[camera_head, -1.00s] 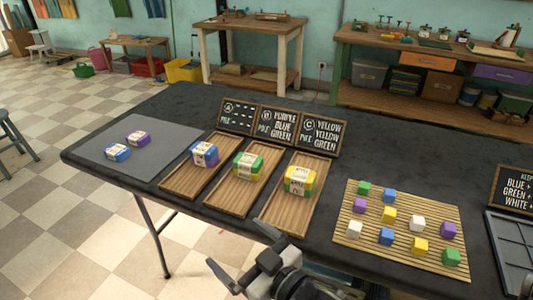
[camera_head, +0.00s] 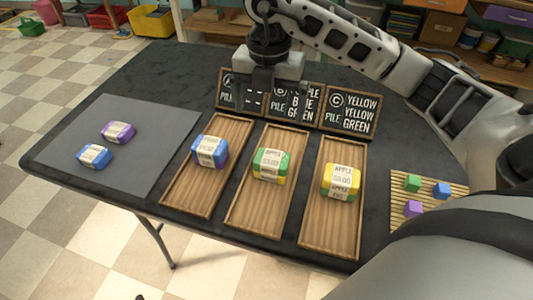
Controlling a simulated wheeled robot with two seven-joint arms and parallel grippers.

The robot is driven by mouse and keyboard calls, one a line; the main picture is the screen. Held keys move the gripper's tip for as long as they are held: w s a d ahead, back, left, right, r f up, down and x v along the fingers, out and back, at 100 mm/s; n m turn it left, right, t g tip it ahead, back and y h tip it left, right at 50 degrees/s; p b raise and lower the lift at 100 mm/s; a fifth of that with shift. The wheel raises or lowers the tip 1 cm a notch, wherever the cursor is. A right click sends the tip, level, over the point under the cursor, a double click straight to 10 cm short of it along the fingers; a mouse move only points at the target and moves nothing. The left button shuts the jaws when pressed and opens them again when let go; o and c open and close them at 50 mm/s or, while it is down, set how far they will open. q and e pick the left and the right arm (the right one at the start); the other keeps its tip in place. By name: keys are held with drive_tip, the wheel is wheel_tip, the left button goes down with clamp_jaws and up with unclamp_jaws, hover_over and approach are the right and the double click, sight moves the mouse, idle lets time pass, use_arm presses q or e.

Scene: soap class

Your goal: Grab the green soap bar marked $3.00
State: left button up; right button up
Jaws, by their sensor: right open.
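A green and yellow soap stack (camera_head: 272,165) with a white label sits in the middle wooden tray (camera_head: 252,218). The label's price is too small to read surely. A yellow soap stack (camera_head: 341,182) with some green showing sits in the right tray (camera_head: 330,235). A blue and purple stack (camera_head: 210,151) sits in the left tray (camera_head: 190,194). My right gripper (camera_head: 268,90) points down in front of the chalk signs, behind the middle stack and apart from it. It is open and holds nothing. My left gripper is out of view.
A grey mat (camera_head: 82,128) at left holds a purple bar (camera_head: 118,132) and a blue bar (camera_head: 94,156). Chalk signs (camera_head: 350,113) stand behind the trays. Small cubes lie on a slatted mat (camera_head: 400,212) at right, partly hidden by my arm.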

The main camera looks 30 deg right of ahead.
hover_over(272, 158)
drive_tip(key=f, duration=0.9)
drive_tip(key=shift+w+a, duration=0.2)
drive_tip(key=shift+a, duration=0.1)
drive_tip(key=shift+s+d+f+p, duration=0.1)
drive_tip(key=shift+d+f+p, duration=0.1)
drive_tip(key=shift+f, duration=1.1)
drive_tip(key=shift+s+d+f+p, duration=0.1)
drive_tip(key=shift+f+p, duration=0.05)
drive_tip(key=shift+f, duration=1.15)
drive_tip(key=c, duration=1.1)
